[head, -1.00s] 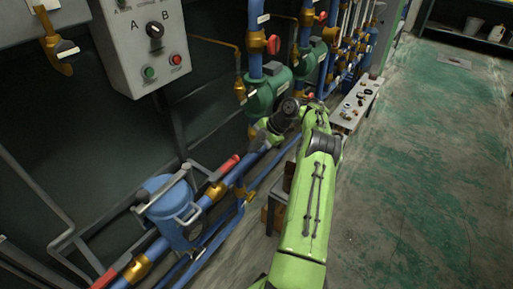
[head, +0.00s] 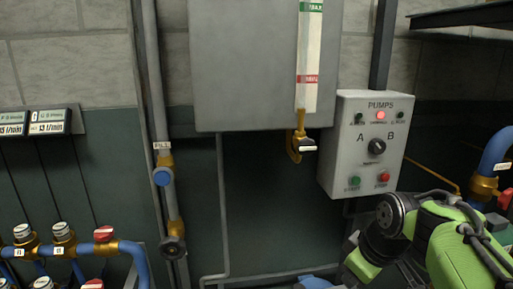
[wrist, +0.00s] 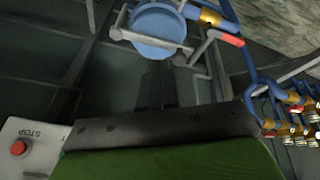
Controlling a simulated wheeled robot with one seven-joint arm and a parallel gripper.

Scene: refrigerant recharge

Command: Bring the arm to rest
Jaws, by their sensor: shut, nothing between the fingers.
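My arm (head: 450,240) is green with dark joints and shows at the lower right of the head view, in front of the wall. It is folded near the grey PUMPS box, and its far end is hidden or out of that frame. In the wrist view my gripper (wrist: 158,84) is dark against a dark background. Its fingers are together with nothing between them. A blue round-topped vessel (wrist: 158,24) lies beyond the fingers, apart from them as far as I can tell.
The PUMPS box (head: 363,150) has an A/B knob, a lit red lamp and green and red buttons. A grey tank (head: 245,60) with a brass valve (head: 299,145) hangs beside it. Blue pipes with valves (head: 70,247) stand at left. A red STOP button (wrist: 18,147) is close in the wrist view.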

